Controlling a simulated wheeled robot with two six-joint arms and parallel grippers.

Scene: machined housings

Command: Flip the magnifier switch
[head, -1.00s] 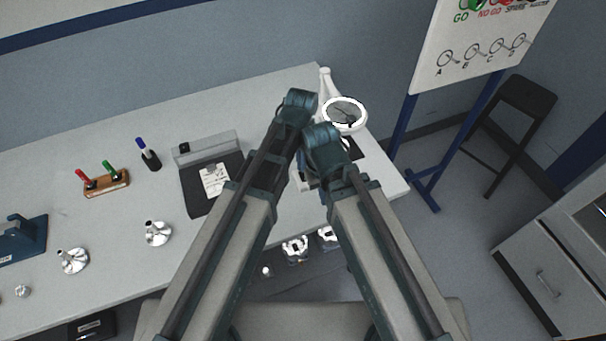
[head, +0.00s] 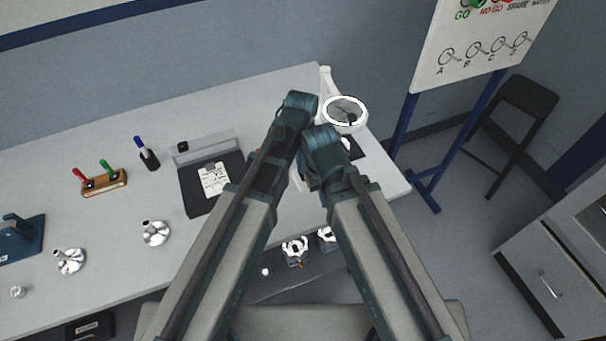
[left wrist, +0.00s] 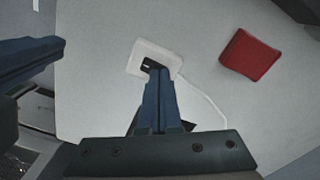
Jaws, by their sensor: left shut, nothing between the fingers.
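The magnifier (head: 344,125) has a white ring head and stands at the back right end of the bench. In the left wrist view a white switch box (left wrist: 140,50) with a black rocker (left wrist: 148,64) and a white cable lies on the pale surface. My left gripper (left wrist: 158,72) is shut and empty, its tips overlapping the lower part of the box beside the rocker; whether they touch cannot be told. My arms hide most of the box and the left fingertips in the head view. A blue part at the left of the wrist view may be my right gripper; its jaws cannot be made out.
A red block (left wrist: 250,55) lies right of the switch box. A board on a blue stand (head: 405,125) and a stool (head: 526,96) stand at right.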

